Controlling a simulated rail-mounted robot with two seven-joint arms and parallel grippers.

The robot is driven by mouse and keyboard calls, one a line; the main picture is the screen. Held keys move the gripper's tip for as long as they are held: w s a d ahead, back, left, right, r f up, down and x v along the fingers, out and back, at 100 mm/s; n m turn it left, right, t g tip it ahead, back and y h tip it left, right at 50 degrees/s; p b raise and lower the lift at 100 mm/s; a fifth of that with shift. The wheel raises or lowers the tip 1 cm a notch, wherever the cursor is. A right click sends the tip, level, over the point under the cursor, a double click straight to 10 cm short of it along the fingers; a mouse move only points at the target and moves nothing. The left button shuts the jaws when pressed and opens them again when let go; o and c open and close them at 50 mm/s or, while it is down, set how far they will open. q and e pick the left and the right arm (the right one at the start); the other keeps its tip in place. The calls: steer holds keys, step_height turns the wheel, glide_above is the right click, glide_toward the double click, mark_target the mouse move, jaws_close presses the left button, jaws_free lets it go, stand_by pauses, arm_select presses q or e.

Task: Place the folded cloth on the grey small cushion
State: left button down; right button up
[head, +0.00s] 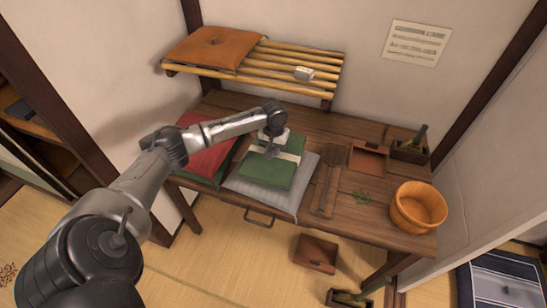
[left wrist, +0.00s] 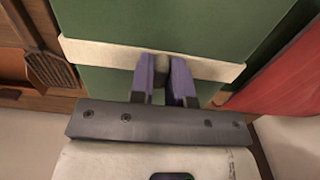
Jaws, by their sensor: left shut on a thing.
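The folded cloth (head: 267,173) is green with a pale band around it. The grey small cushion (head: 247,192) lies on the wooden table, and the cloth is over its middle, with grey showing at the front and right. I cannot tell whether the cloth touches the cushion or hangs just above it. My left gripper (head: 271,150) is over the cloth's far part, shut on it at the band. In the left wrist view the purple fingers (left wrist: 167,80) close on a small piece at the band of the green cloth (left wrist: 180,28). My right gripper is not in view.
A red and green stack (head: 208,145) lies just left of the cushion. A wooden paddle-like tool (head: 327,182), a shallow wooden box (head: 369,160) and a wooden tub (head: 418,206) are to the right. A slatted shelf (head: 285,65) with an orange cushion (head: 212,46) hangs above the table.

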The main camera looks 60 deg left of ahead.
arm_select(q)
steer(key=shift+f+b, duration=0.65)
steer(key=shift+f, duration=1.35)
steer(key=c, duration=1.1)
jaws_free()
step_height(320, 180, up, 12)
steer(key=p, duration=0.3)
